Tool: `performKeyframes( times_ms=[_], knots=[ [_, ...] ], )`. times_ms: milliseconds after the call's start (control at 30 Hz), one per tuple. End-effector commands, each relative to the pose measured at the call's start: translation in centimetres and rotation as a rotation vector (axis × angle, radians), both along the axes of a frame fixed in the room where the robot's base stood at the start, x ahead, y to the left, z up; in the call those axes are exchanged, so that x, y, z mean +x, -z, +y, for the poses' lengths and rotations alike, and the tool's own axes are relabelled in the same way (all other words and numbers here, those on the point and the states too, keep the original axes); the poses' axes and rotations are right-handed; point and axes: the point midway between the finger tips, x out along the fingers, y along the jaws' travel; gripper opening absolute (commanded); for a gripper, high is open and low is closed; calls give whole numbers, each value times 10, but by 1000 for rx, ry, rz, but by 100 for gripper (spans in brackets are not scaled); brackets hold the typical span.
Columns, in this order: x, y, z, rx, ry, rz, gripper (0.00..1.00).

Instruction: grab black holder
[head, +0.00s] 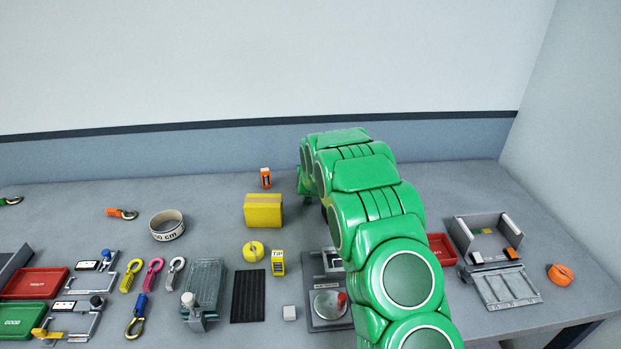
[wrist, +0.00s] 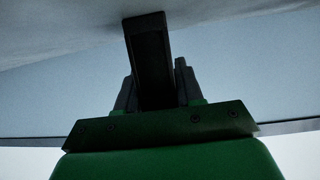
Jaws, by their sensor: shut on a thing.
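The black holder (wrist: 149,50) shows in the wrist view as a long dark block that stands out from between my fingers. My gripper (wrist: 156,74) has its two dark fingers shut on it, one on each side. The block's far end reaches up against the grey surface at the top of that view; I cannot tell whether they touch. In the head view my green arm hides the gripper and most or all of the holder.
A yellow box (head: 263,211) stands left of my arm, with an orange item (head: 265,178) behind it. A yellow roll (head: 253,252), a ribbed black mat (head: 248,297) and a scale-like device (head: 329,305) lie nearer. A grey open box (head: 487,238) stands right. The back left is mostly clear.

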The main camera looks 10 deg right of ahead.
Motion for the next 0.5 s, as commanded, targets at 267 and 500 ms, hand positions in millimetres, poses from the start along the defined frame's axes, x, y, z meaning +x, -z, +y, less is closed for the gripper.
performKeyframes(
  times_ms=[267,500],
  knots=[
    [0,0,0,0,0,1,2],
    [0,-16,0,1,0,0,2]
  ],
)
